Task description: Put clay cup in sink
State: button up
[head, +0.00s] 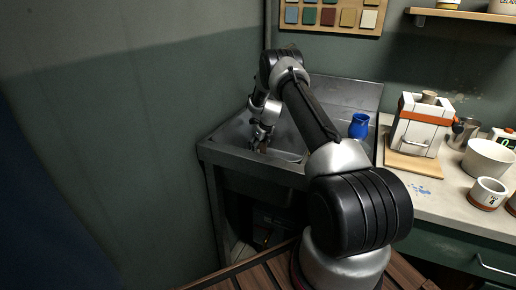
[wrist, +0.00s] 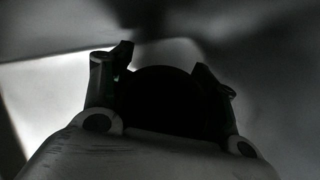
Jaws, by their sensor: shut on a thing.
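The metal sink (head: 225,141) stands in the corner at the middle of the head view. My gripper (head: 261,143) reaches down into its left front part. A small brown piece, likely the clay cup (head: 263,148), shows at the fingertips, mostly hidden by the gripper. In the wrist view my gripper (wrist: 162,75) has its two fingers on either side of a dark rounded shape, the held cup (wrist: 160,100). It is too dark to tell its details or whether it touches the sink floor.
A blue vase (head: 358,126) stands at the sink's right side. On the counter to the right are a white and orange kiln (head: 420,128), a white bowl (head: 488,158) and a white cup (head: 487,193) with an orange base. The wall is close on the left.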

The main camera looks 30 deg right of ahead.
jog(key=shift+f, duration=0.55)
jog(key=o, duration=1.2)
jog(key=shift+o, duration=0.2)
jog(key=v, duration=0.7)
jog(key=shift+s+r, duration=0.1)
jog(key=shift+r, duration=0.05)
jog(key=shift+s, duration=0.1)
